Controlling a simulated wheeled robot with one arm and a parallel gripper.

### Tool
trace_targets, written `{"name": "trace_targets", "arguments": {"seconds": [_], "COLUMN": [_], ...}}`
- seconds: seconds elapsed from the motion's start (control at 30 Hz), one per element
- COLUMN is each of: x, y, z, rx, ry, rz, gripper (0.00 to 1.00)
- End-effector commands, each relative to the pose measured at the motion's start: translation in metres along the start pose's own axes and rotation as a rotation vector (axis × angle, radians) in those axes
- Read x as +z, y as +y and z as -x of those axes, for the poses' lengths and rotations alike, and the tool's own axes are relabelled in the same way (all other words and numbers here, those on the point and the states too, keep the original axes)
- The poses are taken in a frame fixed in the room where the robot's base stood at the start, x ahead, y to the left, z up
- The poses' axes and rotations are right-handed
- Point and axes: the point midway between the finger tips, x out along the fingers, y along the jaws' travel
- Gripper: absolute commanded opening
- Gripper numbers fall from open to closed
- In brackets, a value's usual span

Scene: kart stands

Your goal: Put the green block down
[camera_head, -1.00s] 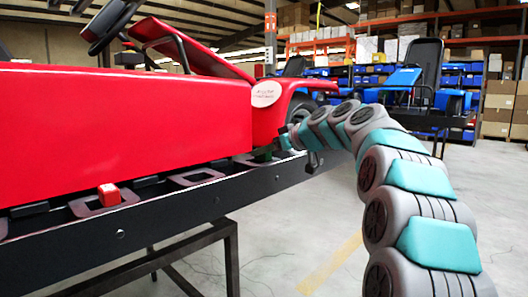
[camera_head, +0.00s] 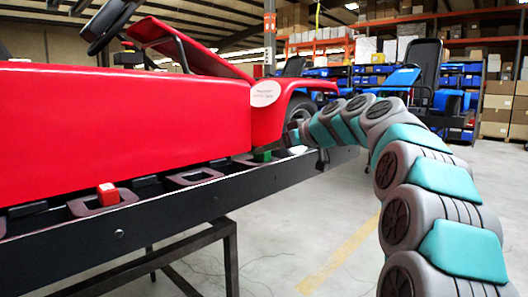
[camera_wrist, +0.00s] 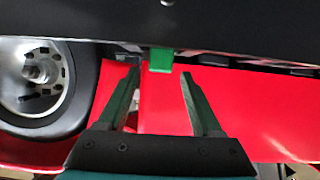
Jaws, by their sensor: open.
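The green block (camera_head: 262,156) sits on the dark rail of the kart stand (camera_head: 250,183), below the red kart's side panel. It appears to rest at a frame-like holder, though its lower part is hidden by the rail's edge. In the wrist view the green block (camera_wrist: 161,60) is just beyond the fingertips, apart from them. My gripper (camera_wrist: 160,74) is open with nothing between its fingers. In the head view my gripper (camera_head: 289,138) is to the right of the block, small and partly hidden by my arm.
A red block (camera_head: 108,194) sits in a holder nearer on the rail, with an empty holder (camera_head: 193,177) between the blocks. The red kart (camera_head: 125,130) overhangs the rail closely. A kart wheel (camera_wrist: 40,80) is beside my gripper. Floor on the right is open.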

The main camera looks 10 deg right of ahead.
Motion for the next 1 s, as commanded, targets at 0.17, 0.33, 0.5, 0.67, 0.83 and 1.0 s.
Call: {"name": "trace_targets", "arguments": {"seconds": [0.17,0.33,0.5,0.67,0.83,1.0], "x": [-0.002,-0.001,-0.001,0.0,0.001,0.019], "y": [0.0,0.001,0.0,0.0,-0.001,-0.031], "z": [0.041,0.069,0.083,0.086,0.085,0.075], "rx": [0.002,0.003,0.002,0.001,-0.001,-0.035], "ry": [0.006,0.005,0.004,0.002,-0.002,-0.068], "rz": [0.001,0.0,0.0,0.0,-0.002,-0.048], "gripper": [0.66,0.66,0.66,0.66,0.66,0.66]}}
